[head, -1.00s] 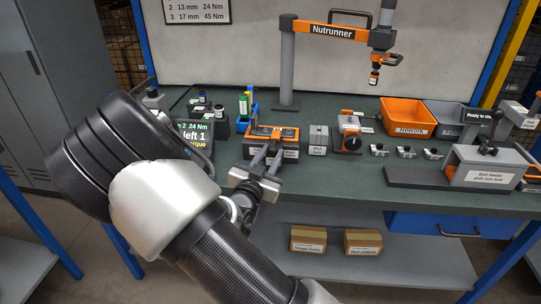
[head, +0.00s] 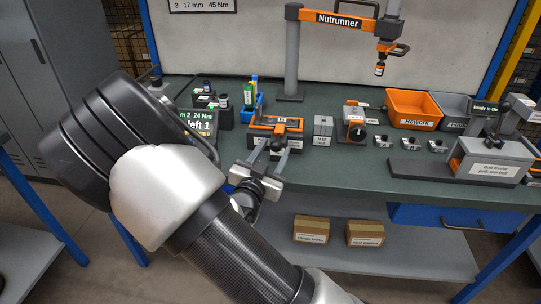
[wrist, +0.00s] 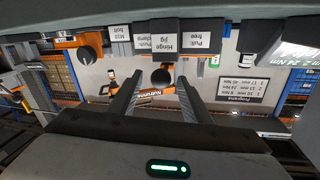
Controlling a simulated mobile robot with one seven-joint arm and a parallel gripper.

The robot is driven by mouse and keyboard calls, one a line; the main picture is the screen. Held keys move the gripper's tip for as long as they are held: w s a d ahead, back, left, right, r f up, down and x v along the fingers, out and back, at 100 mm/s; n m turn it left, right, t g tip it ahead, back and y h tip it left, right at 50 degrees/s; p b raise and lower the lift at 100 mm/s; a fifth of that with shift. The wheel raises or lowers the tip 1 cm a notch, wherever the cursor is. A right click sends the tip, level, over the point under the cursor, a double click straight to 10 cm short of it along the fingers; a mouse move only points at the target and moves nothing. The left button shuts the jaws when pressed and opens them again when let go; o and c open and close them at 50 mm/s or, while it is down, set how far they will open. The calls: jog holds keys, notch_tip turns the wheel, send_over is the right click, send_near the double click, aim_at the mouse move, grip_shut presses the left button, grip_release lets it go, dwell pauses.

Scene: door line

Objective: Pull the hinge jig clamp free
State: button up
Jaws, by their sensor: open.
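The hinge jig (head: 262,129) is an orange and dark fixture on the green bench, with pale labels on its front. In the wrist view the picture is upside down, and its "Hinge jig" label (wrist: 165,42) shows at top centre. My gripper (head: 267,152) is open and empty just in front of the jig. Its two fingers (wrist: 157,78) point toward the jig, apart from each other. Whether they touch it is unclear.
A grey block (head: 323,129) and an orange-black device (head: 355,126) stand right of the jig. A blue holder with bottles (head: 250,108) is behind left, beside a display (head: 198,127). The nutrunner (head: 338,20) hangs above. An orange bin (head: 413,108) is at right.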

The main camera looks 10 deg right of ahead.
jog(key=p+v, duration=0.2)
jog(key=v, duration=1.5)
jog(key=shift+s, duration=0.15)
jog(key=shift+a, duration=0.1)
